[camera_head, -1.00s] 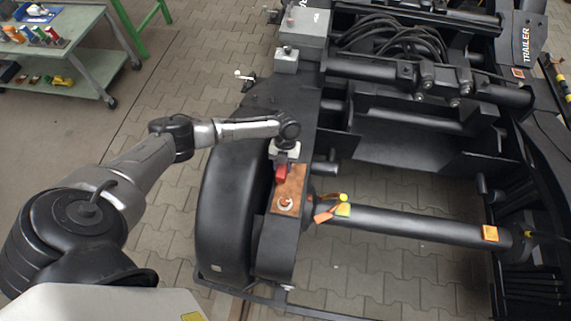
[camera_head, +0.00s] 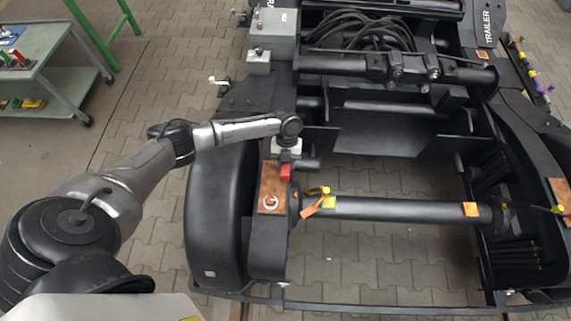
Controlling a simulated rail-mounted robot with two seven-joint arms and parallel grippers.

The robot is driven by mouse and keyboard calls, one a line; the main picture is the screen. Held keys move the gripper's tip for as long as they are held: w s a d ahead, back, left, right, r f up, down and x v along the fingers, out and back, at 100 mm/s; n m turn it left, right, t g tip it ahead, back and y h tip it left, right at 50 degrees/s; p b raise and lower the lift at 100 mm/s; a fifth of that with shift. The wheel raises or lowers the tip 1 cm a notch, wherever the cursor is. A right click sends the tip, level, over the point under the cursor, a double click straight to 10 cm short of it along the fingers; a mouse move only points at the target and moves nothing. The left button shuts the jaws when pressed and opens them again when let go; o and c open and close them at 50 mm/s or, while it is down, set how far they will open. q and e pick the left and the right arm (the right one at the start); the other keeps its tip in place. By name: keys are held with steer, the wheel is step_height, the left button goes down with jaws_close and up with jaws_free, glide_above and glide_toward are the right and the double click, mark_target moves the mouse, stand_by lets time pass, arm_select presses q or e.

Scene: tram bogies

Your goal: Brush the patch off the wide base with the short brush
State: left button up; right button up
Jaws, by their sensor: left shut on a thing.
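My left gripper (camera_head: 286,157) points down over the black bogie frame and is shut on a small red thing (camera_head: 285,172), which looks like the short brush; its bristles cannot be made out. The red thing is at the upper right edge of a copper-brown plate (camera_head: 268,188) on the black frame, and I cannot tell whether it touches. The plate, perhaps the wide base, bears a whitish ring-shaped mark (camera_head: 270,202) near its lower end. I cannot tell if this mark is the patch. My right gripper is not in view.
A black axle (camera_head: 395,209) with orange and yellow tags (camera_head: 318,203) runs right from the plate. A second copper-brown plate (camera_head: 562,190) lies at the right edge. A grey-green wheeled table (camera_head: 50,62) stands at the upper left. Paved floor between is clear.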

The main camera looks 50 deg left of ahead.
arm_select(q)
steer(key=shift+r+p, duration=2.1)
steer(key=shift+r, duration=0.5)
